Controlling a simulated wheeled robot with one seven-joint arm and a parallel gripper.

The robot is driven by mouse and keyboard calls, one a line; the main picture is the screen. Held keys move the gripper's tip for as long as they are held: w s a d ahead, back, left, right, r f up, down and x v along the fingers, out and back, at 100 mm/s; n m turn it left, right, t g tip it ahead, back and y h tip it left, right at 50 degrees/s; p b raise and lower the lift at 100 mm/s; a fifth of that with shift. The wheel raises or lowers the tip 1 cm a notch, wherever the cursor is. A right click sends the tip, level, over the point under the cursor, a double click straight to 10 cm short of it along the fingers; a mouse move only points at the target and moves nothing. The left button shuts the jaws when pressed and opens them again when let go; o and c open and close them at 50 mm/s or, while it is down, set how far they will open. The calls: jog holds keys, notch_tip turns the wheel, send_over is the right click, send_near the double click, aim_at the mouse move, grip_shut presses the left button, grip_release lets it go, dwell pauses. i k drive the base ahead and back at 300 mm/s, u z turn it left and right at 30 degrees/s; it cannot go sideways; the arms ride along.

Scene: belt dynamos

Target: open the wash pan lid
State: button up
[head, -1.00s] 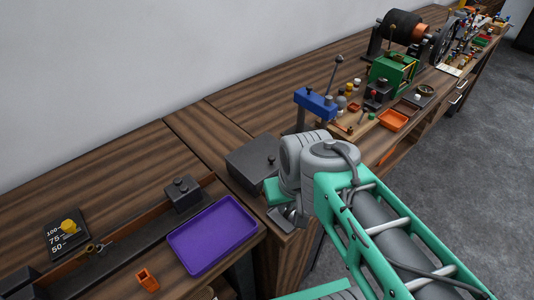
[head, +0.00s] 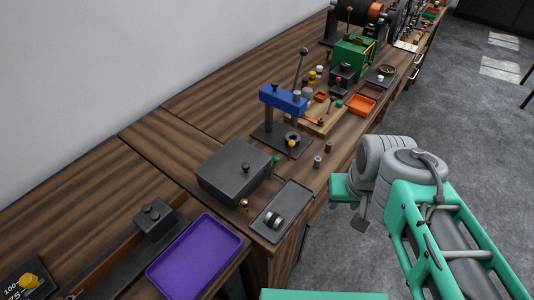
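The wash pan appears to be the dark grey rectangular box (head: 222,178) on the wooden bench, left of the middle of the head view. Its flat lid (head: 232,162) lies shut on top, with a small dark knob (head: 246,168) near the right side. My gripper (head: 359,222) is to the right of the pan, beyond the bench's front edge and over the floor, well apart from the lid. Only a small grey part of it shows below my wrist. Its fingers cannot be made out.
A shallow dark tray (head: 293,200) with small round parts sits right of the pan. A blue-topped press (head: 284,98) stands behind it. A purple tray (head: 178,277) is at lower left. Small pegs (head: 317,162) stand near the bench edge. Floor (head: 475,130) at right is clear.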

aim_at(233, 166)
jog(key=z, duration=0.05)
jog(key=k, duration=0.45)
jog(key=u, duration=0.8)
jog(key=i, duration=0.5)
jog(key=u, duration=0.05)
